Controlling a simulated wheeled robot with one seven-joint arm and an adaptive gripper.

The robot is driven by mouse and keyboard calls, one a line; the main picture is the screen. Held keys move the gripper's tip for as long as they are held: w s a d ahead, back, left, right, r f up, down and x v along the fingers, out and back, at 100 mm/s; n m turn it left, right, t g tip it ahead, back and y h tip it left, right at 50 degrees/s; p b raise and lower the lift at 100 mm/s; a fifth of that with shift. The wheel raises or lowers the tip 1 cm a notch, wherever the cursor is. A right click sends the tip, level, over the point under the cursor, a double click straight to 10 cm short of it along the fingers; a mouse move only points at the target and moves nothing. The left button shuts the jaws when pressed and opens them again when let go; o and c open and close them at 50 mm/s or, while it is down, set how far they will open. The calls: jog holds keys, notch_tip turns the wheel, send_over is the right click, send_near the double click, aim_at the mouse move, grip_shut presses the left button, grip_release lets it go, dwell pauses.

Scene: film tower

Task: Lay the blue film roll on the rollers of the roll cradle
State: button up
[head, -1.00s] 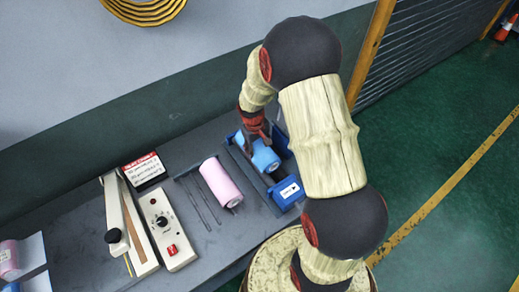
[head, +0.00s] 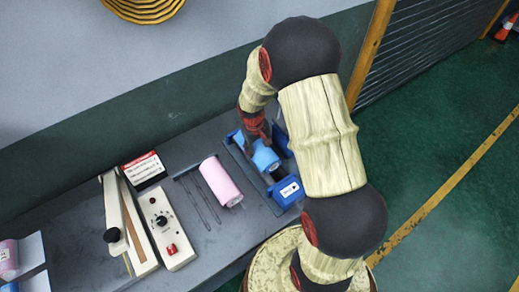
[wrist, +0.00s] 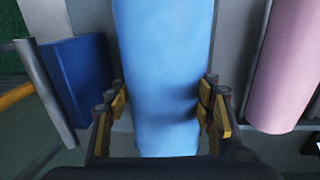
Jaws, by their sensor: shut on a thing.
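The blue film roll (head: 265,156) is held between the fingers of my gripper (head: 255,134), at the blue roll cradle (head: 286,192). In the wrist view the roll (wrist: 165,60) runs up the picture between the two yellow-padded fingers of my gripper (wrist: 163,112). My gripper is shut on it. The roll lies within the cradle's outline in the head view, along its length. I cannot tell whether it touches the rollers, which are mostly hidden below it. A blue block (wrist: 78,80) shows left of the roll in the wrist view.
A pink roll (head: 221,182) lies on the grey bench (head: 85,212), left of the cradle. Further left are a control box with a knob (head: 165,228), a long sealer-like device (head: 130,228) and a small sign box (head: 144,168). A wall stands behind the bench.

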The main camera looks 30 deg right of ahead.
jog(key=shift+f, duration=0.25)
jog(key=shift+w+r, duration=0.1)
jog(key=shift+r, duration=0.1)
jog(key=shift+r+p, duration=0.35)
jog(key=shift+r, duration=0.2)
jog(key=shift+f+b, duration=0.45)
jog(key=shift+f, duration=0.3)
dwell(1.4)
jog(key=o, duration=1.9)
jog(key=shift+c, duration=0.2)
jog(key=r, duration=0.4)
jog(key=a+r, duration=0.1)
jog(key=r, duration=0.6)
jog(key=shift+a+r, duration=0.25)
jog(key=shift+r, duration=0.15)
